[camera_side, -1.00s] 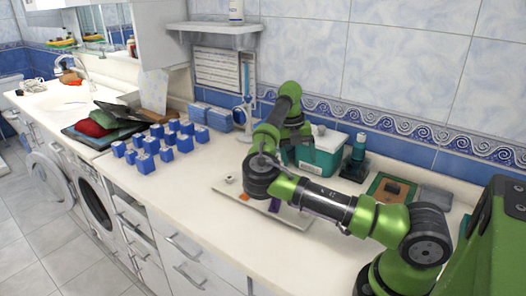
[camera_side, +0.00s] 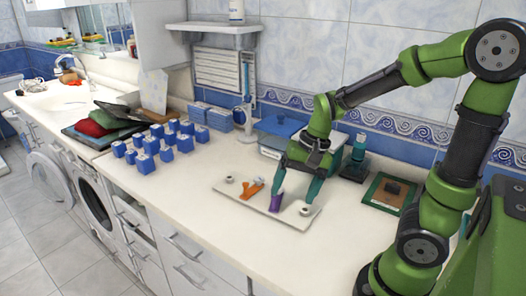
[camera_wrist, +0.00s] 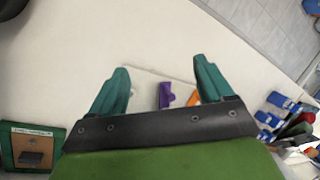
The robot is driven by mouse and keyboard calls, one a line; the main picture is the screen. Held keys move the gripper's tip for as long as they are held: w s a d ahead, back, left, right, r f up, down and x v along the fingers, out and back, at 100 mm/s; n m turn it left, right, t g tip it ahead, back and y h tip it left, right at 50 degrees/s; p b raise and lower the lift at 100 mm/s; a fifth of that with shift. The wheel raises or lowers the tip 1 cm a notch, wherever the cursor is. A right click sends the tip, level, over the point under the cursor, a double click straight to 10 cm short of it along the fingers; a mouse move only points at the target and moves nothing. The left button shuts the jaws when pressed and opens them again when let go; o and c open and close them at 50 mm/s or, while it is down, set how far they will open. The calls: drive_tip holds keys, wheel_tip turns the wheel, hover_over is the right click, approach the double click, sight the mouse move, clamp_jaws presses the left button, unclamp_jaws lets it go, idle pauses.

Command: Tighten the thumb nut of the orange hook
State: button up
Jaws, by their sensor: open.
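A white board (camera_side: 250,205) lies on the counter. The orange hook (camera_side: 252,187) is on its left half, and a purple hook (camera_side: 276,203) is right of it. A small pale round piece (camera_side: 229,180) sits at the board's left end and another (camera_side: 305,210) near its right end. I cannot make out the thumb nut. My gripper (camera_side: 297,190) is open and empty over the board's right part, its teal fingers pointing down. In the wrist view the purple hook (camera_wrist: 166,95) shows between the fingers; the orange hook (camera_wrist: 193,98) is partly hidden by the right finger.
Several blue-and-white boxes (camera_side: 158,145) stand left of the board. A container with a blue lid (camera_side: 283,126) and a teal bottle (camera_side: 358,152) stand behind, near the wall. A green-framed item (camera_side: 388,194) lies to the right. The counter in front of the board is clear.

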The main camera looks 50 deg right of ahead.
drive_tip(key=s+a+r+n+t, duration=0.2)
drive_tip(key=a+r+n, duration=0.1)
drive_tip(key=r, duration=0.2)
drive_tip(key=s+a+r+n+t+h, duration=0.1)
drive_tip(key=s+a+r+n+t, duration=0.1)
drive_tip(key=r, duration=0.3)
drive_tip(key=shift+a+n+t, duration=0.5)
drive_tip(key=shift+a+n, duration=0.2)
drive_tip(key=shift+n, duration=0.1)
